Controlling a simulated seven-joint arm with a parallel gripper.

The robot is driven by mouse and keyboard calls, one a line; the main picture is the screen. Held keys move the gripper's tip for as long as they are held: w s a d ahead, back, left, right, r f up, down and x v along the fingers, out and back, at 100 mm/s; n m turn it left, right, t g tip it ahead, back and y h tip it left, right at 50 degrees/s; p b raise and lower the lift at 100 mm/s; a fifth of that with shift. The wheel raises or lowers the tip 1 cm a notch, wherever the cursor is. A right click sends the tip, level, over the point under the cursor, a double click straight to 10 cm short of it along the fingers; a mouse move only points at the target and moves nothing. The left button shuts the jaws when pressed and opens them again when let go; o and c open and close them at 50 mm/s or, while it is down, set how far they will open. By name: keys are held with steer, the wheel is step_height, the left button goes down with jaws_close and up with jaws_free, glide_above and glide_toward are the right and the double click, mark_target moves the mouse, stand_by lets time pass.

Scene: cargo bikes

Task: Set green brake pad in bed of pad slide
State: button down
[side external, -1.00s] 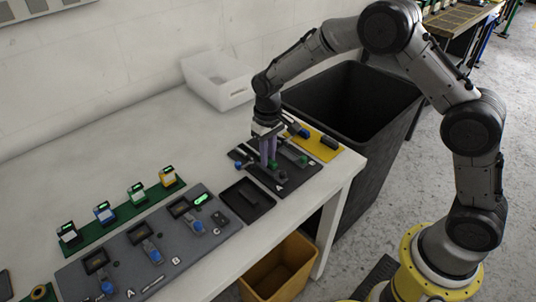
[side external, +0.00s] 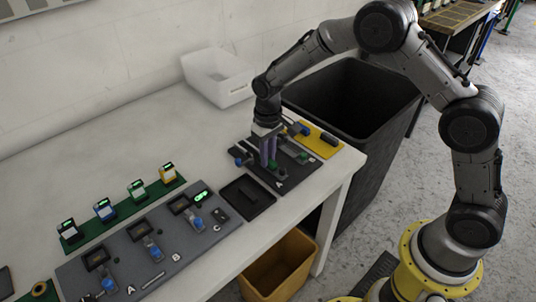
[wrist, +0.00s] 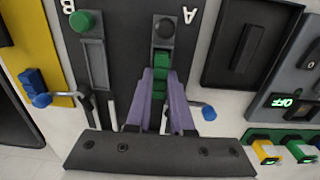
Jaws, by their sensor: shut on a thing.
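The green brake pad (wrist: 161,64) is between the purple fingers of my gripper (wrist: 161,82), which are shut on it. It is over or in the channel of the slide marked A on the dark pad slide board (wrist: 120,50); I cannot tell whether it touches the bed. A black round knob (wrist: 165,28) stands at the end of slide A. Slide B beside it has an empty-looking grey channel (wrist: 97,66) and a green knob (wrist: 83,20). In the side view my gripper (side external: 268,163) is low over the board (side external: 283,182).
Blue-tipped levers (wrist: 208,112) (wrist: 42,100) stick out on both sides of the board. A black tray (side external: 248,197) lies next to it, then a grey panel (side external: 130,268). A yellow plate (side external: 322,150) is on the other side. A white bin (side external: 217,78) stands at the back.

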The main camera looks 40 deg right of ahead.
steer(key=shift+f, duration=0.1)
steer(key=c, duration=0.7)
jaws_free()
